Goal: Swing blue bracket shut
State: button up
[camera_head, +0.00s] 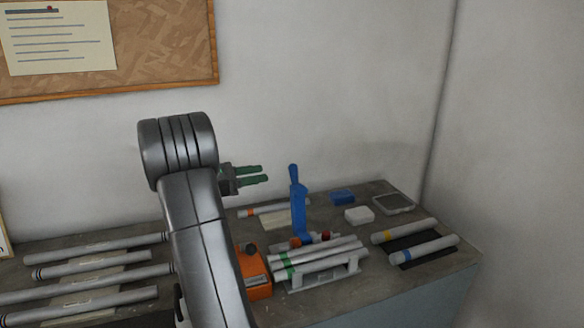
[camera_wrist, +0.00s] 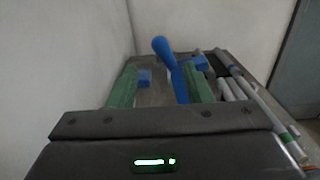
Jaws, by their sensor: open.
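The blue bracket (camera_head: 298,208) stands upright behind a white jig frame (camera_head: 324,276) in the head view, its handle pointing up. In the wrist view the blue bracket (camera_wrist: 174,68) rises beyond and between my fingers, leaning to the left at its top. My gripper (camera_head: 258,175) has green fingers, spread apart and empty. It hangs above the table to the left of the bracket's handle, apart from it in the head view. My gripper's fingers also show in the wrist view (camera_wrist: 160,88). Several tubes, one with green bands (camera_head: 315,262), lie across the jig; the bracket's base is partly hidden.
An orange box (camera_head: 253,272) stands left of the jig. A blue block (camera_head: 342,197), a white block (camera_head: 359,215) and a grey tray (camera_head: 394,203) lie behind right. Tubes rest on a black mat (camera_head: 421,249) at right, and several tubes (camera_head: 95,277) lie left. The wall rises behind.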

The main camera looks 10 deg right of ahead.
aim_at(293, 167)
jog(key=d, duration=0.3)
jog(key=w+d+p, duration=0.1)
jog(key=d, duration=0.3)
jog(key=w+d, duration=0.1)
jog(key=d, duration=0.3)
jog(key=shift+w, duration=0.1)
grip_shut()
